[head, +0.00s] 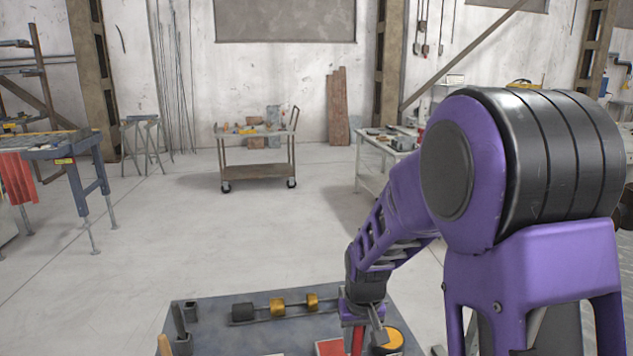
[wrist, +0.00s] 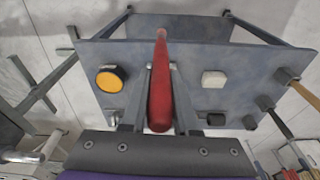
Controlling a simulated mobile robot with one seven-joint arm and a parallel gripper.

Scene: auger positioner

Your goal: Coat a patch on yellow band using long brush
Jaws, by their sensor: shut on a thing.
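A dark shaft with two yellow bands (head: 279,307) lies across the far side of the grey worktable (head: 225,338) in the head view. My gripper (head: 362,322) is right of the shaft, near the table's right side. It is shut on a red-handled tool (head: 357,341), apparently the long brush. In the wrist view the red handle (wrist: 160,103) runs lengthwise between the fingers (wrist: 160,70). Its bristle end cannot be made out, and the banded shaft is not clearly visible there.
An orange disc (head: 390,340) lies beside my gripper, with a red square (head: 331,347) to its left. A tan-handled tool (head: 164,346) and dark upright pieces (head: 179,320) stand at the table's left edge. A white block (wrist: 213,78) shows in the wrist view.

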